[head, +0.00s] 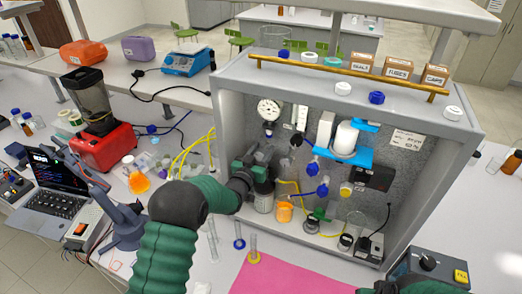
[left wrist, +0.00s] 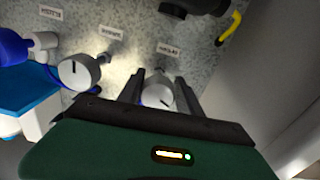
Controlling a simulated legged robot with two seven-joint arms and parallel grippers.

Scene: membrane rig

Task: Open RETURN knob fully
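My left gripper (head: 270,152) reaches from the left into the open-fronted grey cabinet, close to its back panel, below and right of the round gauge. In the left wrist view my left gripper (left wrist: 160,85) has its two dark fingers on either side of a pale round knob (left wrist: 157,97). The fingers stand apart by about the knob's width; I cannot tell whether they touch it. A second pale knob (left wrist: 82,73) with a dark line sits to its left. Small labels are mounted near the knobs, too blurred to read, so I cannot tell which is RETURN.
The cabinet (head: 228,75) also holds a pressure gauge (head: 268,109), a blue bracket (head: 343,152) with a white canister, and an orange beaker (head: 284,212). A brass rail (head: 345,78) runs along its top. A pink mat (head: 300,274) lies in front.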

